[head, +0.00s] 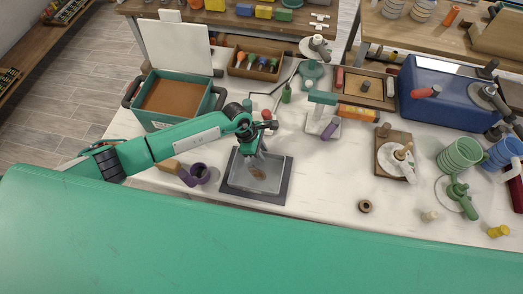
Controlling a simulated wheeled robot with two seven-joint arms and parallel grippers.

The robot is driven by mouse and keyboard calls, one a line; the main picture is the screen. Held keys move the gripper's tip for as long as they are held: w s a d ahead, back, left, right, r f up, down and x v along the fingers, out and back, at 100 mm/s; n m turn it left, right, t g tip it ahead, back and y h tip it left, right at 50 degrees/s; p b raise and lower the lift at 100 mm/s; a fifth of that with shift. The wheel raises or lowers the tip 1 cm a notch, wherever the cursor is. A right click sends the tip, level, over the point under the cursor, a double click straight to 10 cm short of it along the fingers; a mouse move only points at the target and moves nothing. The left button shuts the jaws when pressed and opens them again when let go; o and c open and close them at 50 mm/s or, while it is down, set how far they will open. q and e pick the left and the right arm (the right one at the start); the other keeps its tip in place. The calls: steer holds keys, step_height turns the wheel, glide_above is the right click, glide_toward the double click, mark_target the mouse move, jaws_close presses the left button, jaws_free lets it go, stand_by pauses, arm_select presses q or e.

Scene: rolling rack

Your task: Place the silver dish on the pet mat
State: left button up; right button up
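The silver dish (277,172) is a shallow grey rectangular tray with a small brown patch inside. It appears to sit within the outline of the dark grey pet mat (264,197), whose edge shows at the front and right; whether they touch is hard to tell. My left gripper (257,155) points down at the back part of the dish and covers some of its rim. Its fingers are small and partly hidden, so I cannot tell whether they are open or grip the rim. My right gripper does not show.
A purple cup (199,173) and a wooden block (169,166) stand left of the mat. A green open box (154,123) is behind them. A wooden tray of screwdrivers (258,66) and a blue case (435,95) are farther back.

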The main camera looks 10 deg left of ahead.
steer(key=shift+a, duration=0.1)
